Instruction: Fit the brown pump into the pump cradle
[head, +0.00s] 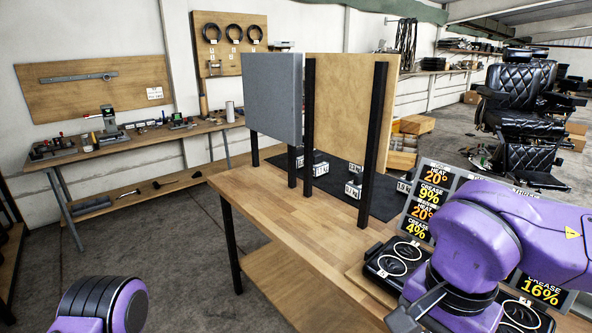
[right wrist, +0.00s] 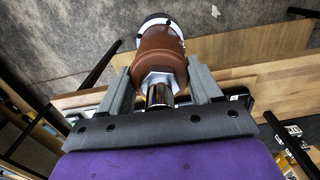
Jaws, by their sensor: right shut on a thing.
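The brown pump (right wrist: 160,55) shows in the right wrist view. It is a rounded brown body with a pale hex collar, a shiny metal stem toward my wrist and a dark, pale-rimmed far end. My right gripper (right wrist: 160,78) is shut on it, with one grey finger on each side. In the head view my right arm covers the lower right; the pump cannot be seen there. My left gripper is out of the picture; only a purple part of my left arm shows at the lower left. I cannot make out the pump cradle in either view.
A wooden table (head: 265,205) carries black posts, a grey panel (head: 272,98) and a plywood panel (head: 345,100). Black units with ringed round plates (head: 398,258) sit by my right arm, before a percent-and-degree board (head: 425,205). A bench (head: 140,138) stands left; floor between is clear.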

